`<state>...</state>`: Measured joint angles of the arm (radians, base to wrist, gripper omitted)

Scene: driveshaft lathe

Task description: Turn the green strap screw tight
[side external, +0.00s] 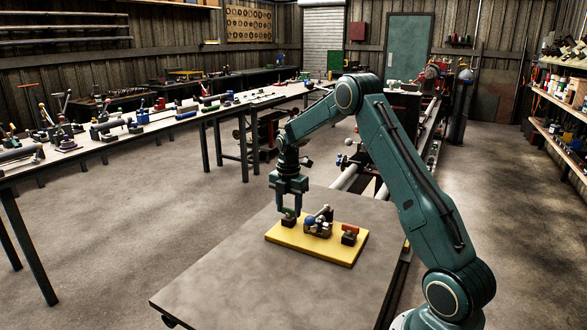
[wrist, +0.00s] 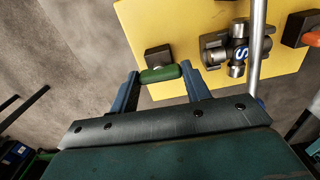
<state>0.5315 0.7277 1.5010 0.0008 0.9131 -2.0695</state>
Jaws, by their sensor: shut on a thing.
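The green strap screw (wrist: 161,74) is a rounded green handle beside a dark block (wrist: 158,56) at the edge of the yellow board (wrist: 165,20). In the wrist view my gripper (wrist: 164,82) has one blue finger at each end of the green handle and is shut on it. In the side view my gripper (side external: 288,211) points down at the left end of the yellow board (side external: 322,252), where the fingers mostly hide the green screw. A metal cross joint (wrist: 238,48) sits mid-board.
A red-orange handle on a dark block (side external: 349,236) stands at the board's right end. A metal rod (wrist: 259,35) rises beside the joint, near the screw. The grey table (side external: 220,270) is clear around the board. A long workbench (side external: 160,128) with tools stands behind.

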